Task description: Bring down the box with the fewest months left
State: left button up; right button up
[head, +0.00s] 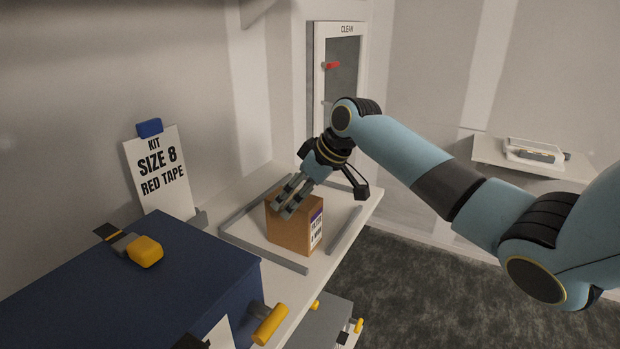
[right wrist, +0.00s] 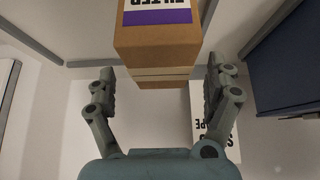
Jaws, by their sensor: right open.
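A brown cardboard box (head: 290,228) stands on the white bench inside a frame of grey strips. Its label has a purple band and dark print, too small to read fully in the head view. In the right wrist view the box (right wrist: 155,48) is at the top centre, with "FILTER" partly readable. My right gripper (head: 285,198) is at the top of the box in the head view. In the right wrist view my right gripper (right wrist: 160,88) is open, its fingers apart on either side of the box's near end. My left gripper is not in view.
A blue case (head: 140,270) with yellow handles (head: 270,323) stands at the front left. A card (head: 160,175) reads "KIT SIZE 8 RED TAPE". A white shelf (head: 490,152) holds a device (head: 535,150) at right.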

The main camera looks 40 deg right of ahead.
jog(key=v, duration=1)
jog(key=shift+b, duration=0.4)
